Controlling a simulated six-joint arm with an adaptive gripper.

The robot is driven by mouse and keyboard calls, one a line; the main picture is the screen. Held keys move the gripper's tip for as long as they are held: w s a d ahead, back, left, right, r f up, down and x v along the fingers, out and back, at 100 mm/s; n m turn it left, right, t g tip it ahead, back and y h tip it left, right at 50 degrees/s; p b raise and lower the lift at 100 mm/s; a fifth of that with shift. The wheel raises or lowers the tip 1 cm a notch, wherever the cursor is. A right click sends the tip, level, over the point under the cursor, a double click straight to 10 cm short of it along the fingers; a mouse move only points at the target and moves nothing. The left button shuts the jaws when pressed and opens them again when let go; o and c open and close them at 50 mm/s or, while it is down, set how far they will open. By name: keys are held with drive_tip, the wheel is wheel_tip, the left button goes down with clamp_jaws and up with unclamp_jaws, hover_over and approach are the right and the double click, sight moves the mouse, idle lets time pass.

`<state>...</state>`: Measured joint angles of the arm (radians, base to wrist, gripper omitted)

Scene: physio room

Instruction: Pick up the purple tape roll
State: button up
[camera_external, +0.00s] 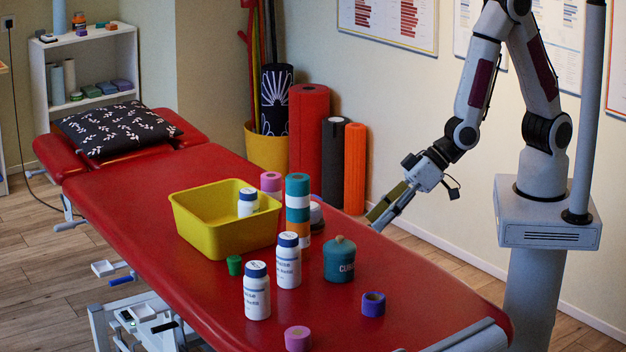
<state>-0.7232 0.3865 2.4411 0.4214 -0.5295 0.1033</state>
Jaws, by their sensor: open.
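A small purple tape roll (373,304) stands on the red treatment table, near its right edge. Its dark central hole faces up. My gripper (376,217) hangs at the table's far right edge, above and behind the tape roll in the picture, well apart from it. Its fingers point down and to the left, open, with nothing seen between them. The near finger partly hides the far one.
White bottles (257,297), a pink roll (298,339), stacked rolls (297,200) and a yellow bin (215,240) share the red table (430,300). Bare tabletop lies right of the tape roll.

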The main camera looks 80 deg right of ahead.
drive_tip(key=n+t, duration=0.1)
hover_over(382, 296)
drive_tip(key=d, duration=0.4)
wheel_tip(382, 296, down, 7)
drive_tip(key=shift+n+t, duration=0.7)
drive_tip(key=shift+t, duration=0.1)
drive_tip(key=s+f, duration=0.1)
drive_tip(key=f, duration=0.1)
drive_tip(key=s+a+f, duration=0.1)
drive_tip(key=s+f, duration=0.1)
drive_tip(key=f, duration=0.1)
drive_tip(key=shift+s+a+f, duration=0.3)
drive_tip(key=shift+s+a, duration=0.1)
drive_tip(key=shift+s+a+f+y, duration=0.1)
drive_tip(key=shift+s+f+y, duration=0.2)
drive_tip(key=shift+y, duration=0.1)
drive_tip(key=shift+w, duration=0.1)
drive_tip(key=shift+x, duration=1.2)
drive_tip(key=shift+x, duration=2.65)
drive_tip(key=shift+a, duration=0.1)
drive_tip(key=c, duration=1.2)
